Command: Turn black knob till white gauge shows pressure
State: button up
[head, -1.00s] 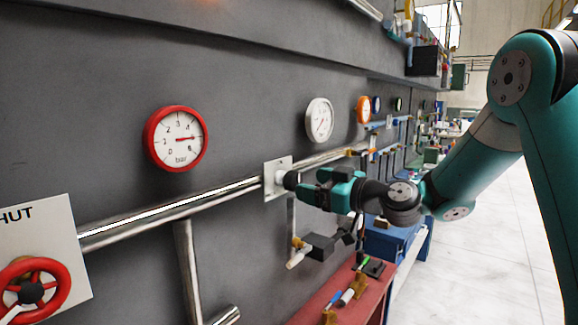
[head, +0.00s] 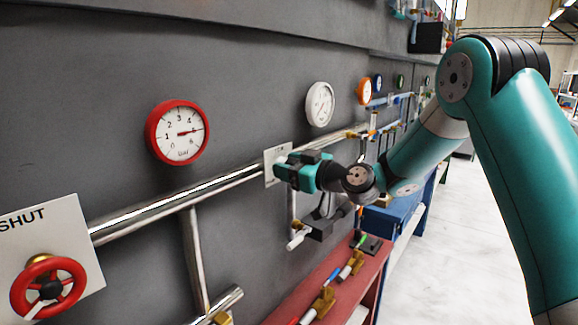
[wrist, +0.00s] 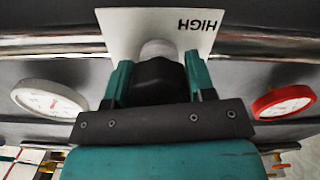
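The black knob (wrist: 160,82) sits on a pale stem in front of a white plate (wrist: 120,22) marked HIGH, which reads upside down in the wrist view. My gripper (wrist: 160,78) has one teal finger on each side of the knob. I cannot tell whether the fingers press on it.
A shiny pipe (head: 180,205) runs along the wall to the plate. A red handwheel (head: 48,287) on a SHUT plate is at lower left. A red bench (head: 345,272) stands below my arm.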

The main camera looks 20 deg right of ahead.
jog(key=shift+f+m+b, duration=0.1)
jog(key=shift+m+b, duration=0.3)
jog(key=m+b, duration=0.2)
jog(key=m, duration=0.1)
jog(key=shift+m, duration=0.4)
jog(key=m+b, duration=0.1)
jog(key=m, duration=0.3)
jog(key=shift+w+d+m, duration=0.1)
jog(key=shift+m, duration=0.2)
jog(key=m, duration=0.5)
jog(key=m+p, duration=0.1)
jog(key=m, duration=0.4)
jog(key=shift+f, duration=0.1)
jog(key=shift+m+p, duration=0.3)
jog(key=shift+m, duration=0.1)
jog(key=o, duration=0.9)
jog(key=shift+d, duration=0.1)
jog(key=shift+o, duration=0.2)
